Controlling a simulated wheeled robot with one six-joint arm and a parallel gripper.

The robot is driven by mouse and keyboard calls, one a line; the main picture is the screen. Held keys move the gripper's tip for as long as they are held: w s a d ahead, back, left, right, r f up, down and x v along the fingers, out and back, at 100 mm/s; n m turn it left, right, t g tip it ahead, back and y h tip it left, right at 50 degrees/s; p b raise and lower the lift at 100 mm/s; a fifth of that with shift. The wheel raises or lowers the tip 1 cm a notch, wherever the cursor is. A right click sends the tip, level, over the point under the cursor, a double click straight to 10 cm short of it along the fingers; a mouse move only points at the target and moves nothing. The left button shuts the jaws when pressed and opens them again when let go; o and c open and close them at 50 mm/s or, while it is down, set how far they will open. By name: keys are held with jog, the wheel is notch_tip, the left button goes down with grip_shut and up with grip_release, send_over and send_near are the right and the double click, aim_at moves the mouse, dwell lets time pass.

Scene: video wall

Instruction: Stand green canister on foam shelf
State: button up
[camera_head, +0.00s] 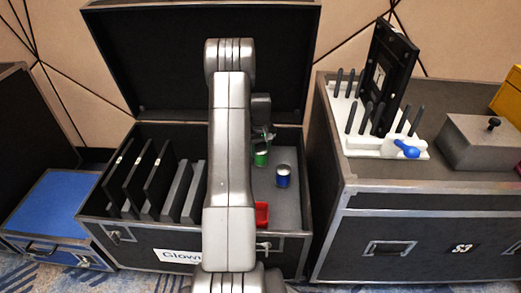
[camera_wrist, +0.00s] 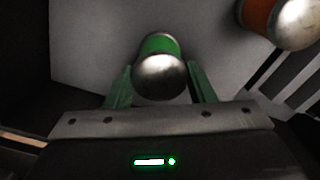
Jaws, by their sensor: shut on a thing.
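The green canister (camera_head: 261,158) is in the open case, over the grey foam shelf (camera_head: 290,208) on its right side. In the wrist view the canister (camera_wrist: 160,62) has a green band and a shiny silver end. My gripper (camera_wrist: 160,85) has its two green fingers on either side of it and is shut on it. In the head view my gripper (camera_head: 263,137) is partly hidden behind my arm. I cannot tell whether the canister touches the foam.
A blue canister (camera_head: 283,176) stands on the foam to the right. A red object (camera_head: 262,214) sits near the front. An orange canister (camera_wrist: 283,18) shows in the wrist view. Dark panels (camera_head: 135,180) stand in slots at the left. The case lid (camera_head: 165,60) is raised behind.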

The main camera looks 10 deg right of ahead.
jog(key=o, duration=1.1)
jog(key=shift+c, duration=0.2)
notch_tip(320, 180, up, 12)
jog(key=p, duration=0.3)
jog(key=shift+r, duration=0.1)
